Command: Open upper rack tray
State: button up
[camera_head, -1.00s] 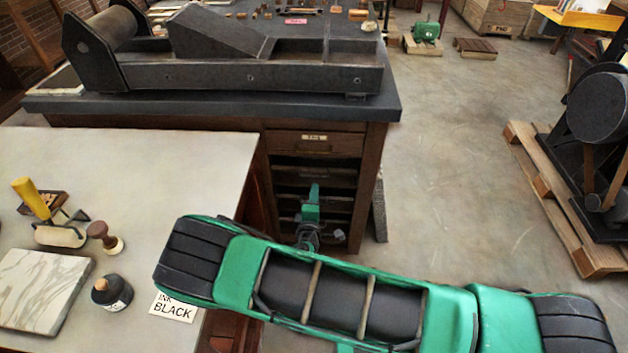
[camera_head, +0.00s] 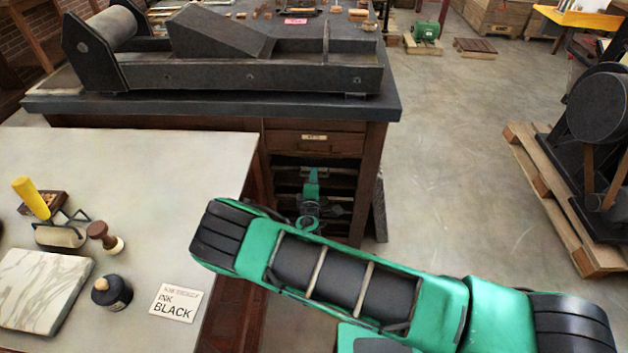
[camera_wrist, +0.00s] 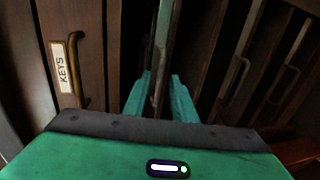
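The dark wooden cabinet (camera_head: 345,185) under the press has a labelled top drawer (camera_head: 314,142) and a stack of rack trays below it. My gripper (camera_head: 312,176) is in front of the upper trays in the head view. In the wrist view my gripper (camera_wrist: 160,88) has its two green fingers apart, one on each side of a narrow upright strip, which looks like the upper rack tray's front or handle (camera_wrist: 164,35). Contact with the strip cannot be made out. The KEYS drawer (camera_wrist: 62,65) with its curved handle is at the left. My arm hides part of the cabinet's lower front.
Further tray fronts with bar handles (camera_wrist: 236,75) lie to the right in the wrist view. A pale table (camera_head: 150,165) holds a roller, stamp, ink bottle and an ink card (camera_head: 176,302) near my arm.

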jog(key=shift+c, duration=0.3)
grip_shut()
jog(key=shift+f, duration=0.1)
dwell(1.1)
